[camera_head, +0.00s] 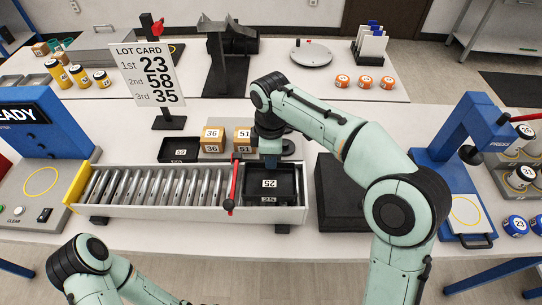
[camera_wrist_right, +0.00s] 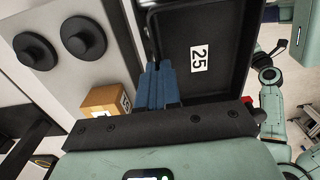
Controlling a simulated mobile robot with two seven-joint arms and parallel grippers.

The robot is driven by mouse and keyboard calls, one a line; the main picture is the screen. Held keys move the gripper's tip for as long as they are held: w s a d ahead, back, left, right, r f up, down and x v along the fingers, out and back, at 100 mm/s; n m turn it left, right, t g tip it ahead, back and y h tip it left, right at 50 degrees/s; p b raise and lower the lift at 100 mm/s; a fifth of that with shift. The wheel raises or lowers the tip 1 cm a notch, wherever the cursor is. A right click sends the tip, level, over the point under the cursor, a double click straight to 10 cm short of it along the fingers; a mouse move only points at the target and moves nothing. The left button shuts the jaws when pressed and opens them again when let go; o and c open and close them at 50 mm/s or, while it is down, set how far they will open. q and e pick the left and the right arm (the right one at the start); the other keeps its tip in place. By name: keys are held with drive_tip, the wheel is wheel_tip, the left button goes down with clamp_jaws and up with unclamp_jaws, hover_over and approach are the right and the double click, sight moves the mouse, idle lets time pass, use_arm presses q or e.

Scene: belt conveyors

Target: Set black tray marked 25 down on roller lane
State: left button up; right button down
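The black tray marked 25 (camera_head: 286,181) is at the right end of the roller lane (camera_head: 140,199), right of the red lever (camera_head: 232,182). Its label appears upside down in the head view. It looks level and between the lane's rails; I cannot tell whether it bears fully on the rollers. My right gripper (camera_head: 271,160) is at the tray's far edge. In the right wrist view, the blue fingers (camera_wrist_right: 157,86) are close together on the edge of the tray (camera_wrist_right: 185,38), which fills the upper right. My left gripper is out of view; only part of that arm shows.
Behind the lane stand another black tray (camera_head: 179,150), boxes marked 36 (camera_head: 212,139) and 51 (camera_head: 243,135), and the lot card (camera_head: 146,72) listing 23, 58, 35. A black block (camera_head: 340,195) is right of the lane, then a blue press (camera_head: 460,145). The rollers left of the lever are empty.

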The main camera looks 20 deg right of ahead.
drive_tip(key=shift+r, duration=0.1)
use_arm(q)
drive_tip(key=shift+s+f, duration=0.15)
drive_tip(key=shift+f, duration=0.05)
use_arm(e)
drive_tip(key=shift+f, duration=0.6)
